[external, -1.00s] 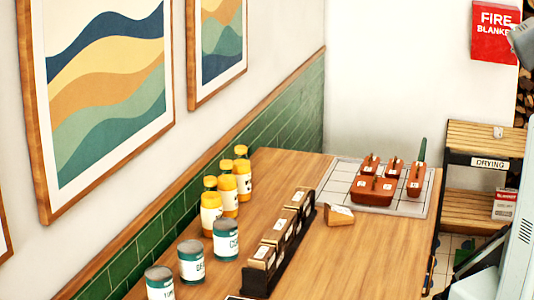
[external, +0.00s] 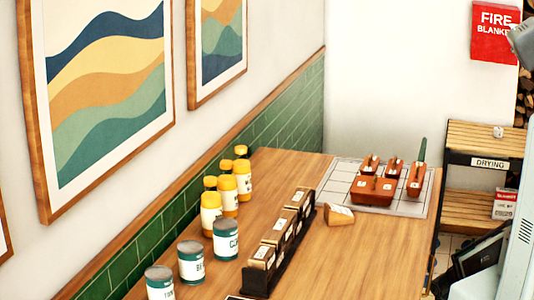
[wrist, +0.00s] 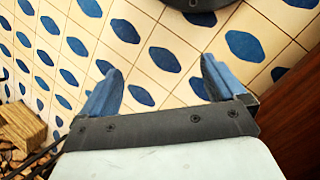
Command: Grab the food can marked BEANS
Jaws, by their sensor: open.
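Three teal-and-white cans stand in a row on the wooden counter in the external view. The middle can (external: 191,263) has a label that seems to begin with "BE"; the rest is too small to read. The front can (external: 160,284) seems to begin with "TUN", and the back can (external: 226,240) with "C". My gripper (wrist: 162,72) shows in the wrist view, its two blue fingers wide apart with nothing between them. It points at a tiled floor, and no can is in that view. My arm is at the right edge of the external view, well away from the cans.
Several yellow bottles (external: 211,213) stand behind the cans by the green tiled wall. A dark rack of boxes (external: 273,258) stands right of the cans. A drying shelf (external: 486,136) stands beyond the counter.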

